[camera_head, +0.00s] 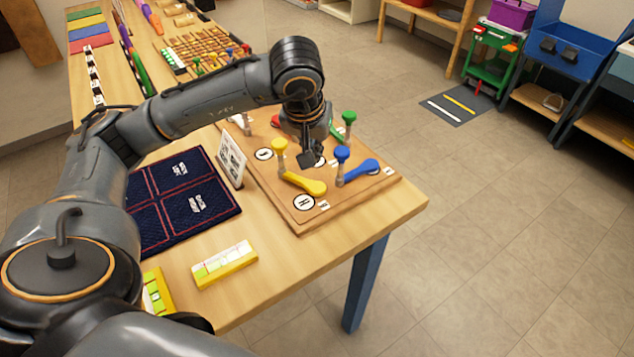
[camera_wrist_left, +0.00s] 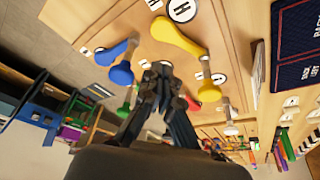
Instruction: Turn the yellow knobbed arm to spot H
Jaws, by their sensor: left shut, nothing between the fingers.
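The yellow knobbed arm (camera_head: 305,184) lies on a wooden board (camera_head: 290,212). Its wide end points right, and an upright post with a yellow knob (camera_head: 279,146) stands at its narrow end. White round spot H (camera_head: 304,203) lies near the board's front edge, apart from the knob and just in front of the wide end. In the left wrist view the yellow arm (camera_wrist_left: 178,36) lies close to spot H (camera_wrist_left: 181,9); its knob (camera_wrist_left: 209,93) is right of my fingers. My left gripper (camera_head: 308,158) is shut and empty, between the yellow and blue knobs. My right gripper is out of view.
A blue knobbed arm (camera_head: 361,169) stands close on the right, with a green knob (camera_head: 349,117) behind it. Another round spot (camera_head: 264,154) lies left of the yellow knob. A white card (camera_head: 231,160) stands at the board's left edge, beside a dark mat (camera_head: 160,228).

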